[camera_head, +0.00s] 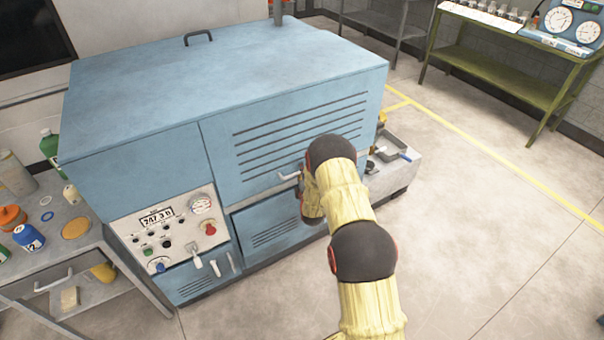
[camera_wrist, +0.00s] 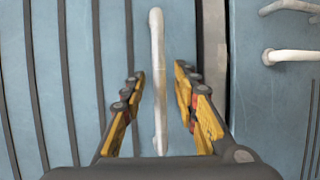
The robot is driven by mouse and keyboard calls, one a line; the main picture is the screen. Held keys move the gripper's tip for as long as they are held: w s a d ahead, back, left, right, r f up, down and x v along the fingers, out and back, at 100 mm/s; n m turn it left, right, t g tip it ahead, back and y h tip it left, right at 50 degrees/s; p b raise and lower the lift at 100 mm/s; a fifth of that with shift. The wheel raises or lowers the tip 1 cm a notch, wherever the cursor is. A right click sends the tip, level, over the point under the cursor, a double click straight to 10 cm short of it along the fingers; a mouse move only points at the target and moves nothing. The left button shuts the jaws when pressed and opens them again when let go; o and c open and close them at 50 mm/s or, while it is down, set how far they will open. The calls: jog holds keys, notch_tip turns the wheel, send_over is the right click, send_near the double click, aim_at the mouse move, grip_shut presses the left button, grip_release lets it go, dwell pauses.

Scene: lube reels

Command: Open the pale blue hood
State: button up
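The pale blue hood (camera_head: 230,75) is the large upper cover of a machine, with slatted vents on its front panel. It looks closed. A light metal bar handle (camera_head: 288,177) sits low on the front panel, and my arm hides part of it in the head view. In the wrist view the handle (camera_wrist: 158,85) runs between the two yellow fingers of my gripper (camera_wrist: 160,105). The gripper is open, with a visible gap on each side of the handle. In the head view the gripper is mostly hidden behind my own arm.
A control panel (camera_head: 170,238) with knobs and a display is at the machine's front left. A cart (camera_head: 45,270) with bottles stands at the left. A low grey unit (camera_head: 395,165) stands right of the machine. The floor (camera_head: 480,230) at the right is clear.

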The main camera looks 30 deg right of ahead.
jog(key=shift+w+d, duration=0.15)
jog(key=shift+w, duration=0.25)
jog(key=shift+c, duration=0.2)
jog(key=shift+f, duration=0.1)
jog(key=c, duration=0.7)
grip_shut()
